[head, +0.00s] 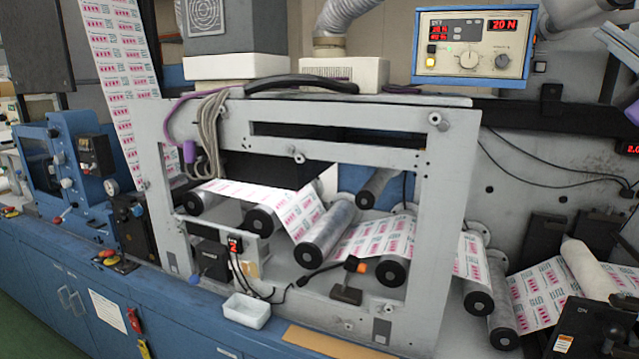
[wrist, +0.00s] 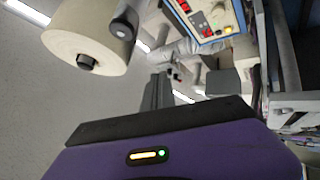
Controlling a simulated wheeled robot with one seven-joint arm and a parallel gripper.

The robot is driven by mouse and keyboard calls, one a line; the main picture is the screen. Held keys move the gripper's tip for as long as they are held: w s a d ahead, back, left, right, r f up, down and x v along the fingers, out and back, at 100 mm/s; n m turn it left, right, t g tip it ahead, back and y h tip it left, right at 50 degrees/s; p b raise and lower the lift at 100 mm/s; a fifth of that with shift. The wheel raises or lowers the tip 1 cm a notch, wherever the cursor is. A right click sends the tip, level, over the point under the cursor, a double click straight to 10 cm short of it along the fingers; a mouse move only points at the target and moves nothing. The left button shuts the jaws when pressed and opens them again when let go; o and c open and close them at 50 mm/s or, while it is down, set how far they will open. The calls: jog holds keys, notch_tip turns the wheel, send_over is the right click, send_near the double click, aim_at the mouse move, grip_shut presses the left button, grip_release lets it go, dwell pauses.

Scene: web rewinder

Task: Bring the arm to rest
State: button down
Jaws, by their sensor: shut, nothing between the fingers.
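My gripper (wrist: 161,77) shows in the wrist view. Its two dark grey fingers stand close together in the middle, above a black bar and a purple housing with a small lit indicator. The fingers are shut with nothing held between them. They point up into the picture, and I see no contact with anything.
The rewinder frame (head: 455,190) holds rollers and a printed label web (head: 375,238). A tension control box (head: 475,45) is above right; a white tray (head: 246,310) sits on the ledge. The wrist view shows a large pale roll (wrist: 85,35) at upper left.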

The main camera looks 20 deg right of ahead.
jog(key=w+a+f+m+g+h, duration=0.1)
jog(key=a+f+m+h, duration=0.15)
jog(key=f+m, duration=0.6)
jog(key=a+f+m+g+h, duration=0.15)
jog(key=f+m+h, duration=0.35)
jog(key=f, duration=0.6)
jog(key=s+a+f+m+g+y, duration=0.1)
jog(key=a+f+m, duration=0.1)
jog(key=a+f, duration=0.45)
jog(key=a+f+m+g+y, duration=0.1)
jog(key=a+f+m, duration=0.2)
jog(key=f, duration=0.6)
jog(key=s+a+f+n+y, duration=0.2)
jog(key=s+a+f+y, duration=0.55)
jog(key=a+f, duration=0.65)
jog(key=s+a+f+n+g+y, duration=0.2)
jog(key=s+a+f, duration=0.2)
jog(key=s, duration=0.3)
jog(key=s+a+f+n+g+y, duration=0.2)
jog(key=s+a+f, duration=0.1)
jog(key=s+a, duration=0.4)
jog(key=shift+s+f+n+y, duration=0.35)
jog(key=shift+s+f+y, duration=0.05)
jog(key=shift+s, duration=0.35)
